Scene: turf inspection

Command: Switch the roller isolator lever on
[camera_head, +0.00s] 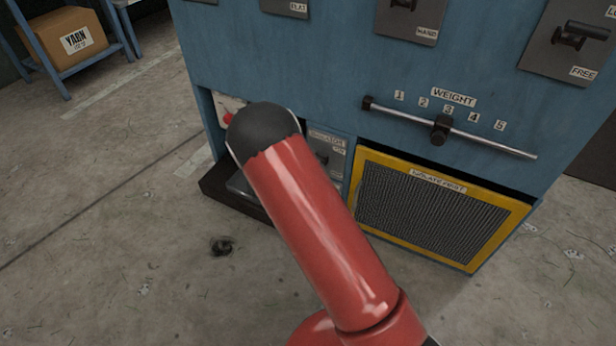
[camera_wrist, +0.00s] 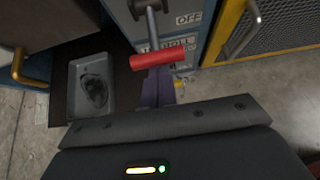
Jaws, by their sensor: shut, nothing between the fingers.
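The roller isolator lever (camera_wrist: 158,62) has a red crossbar on a metal stem and shows in the upper middle of the wrist view. An OFF label (camera_wrist: 188,19) is beside its stem, with another label partly covered by the lever. My gripper (camera_wrist: 160,92) is shut and empty, its narrow purplish fingers just below the red bar in the picture. Whether they touch it I cannot tell. In the head view the isolator panel (camera_head: 335,158) shows only in part beside my red arm, which hides the lever and my gripper.
A grey tray (camera_wrist: 75,108) with a dark lump sits on a dark ledge, left of the lever. A yellow-framed grille (camera_head: 430,205) is to the right, below the weight bar (camera_head: 460,132). A red knob (camera_head: 229,118) shows beside my arm. Floor is open at left.

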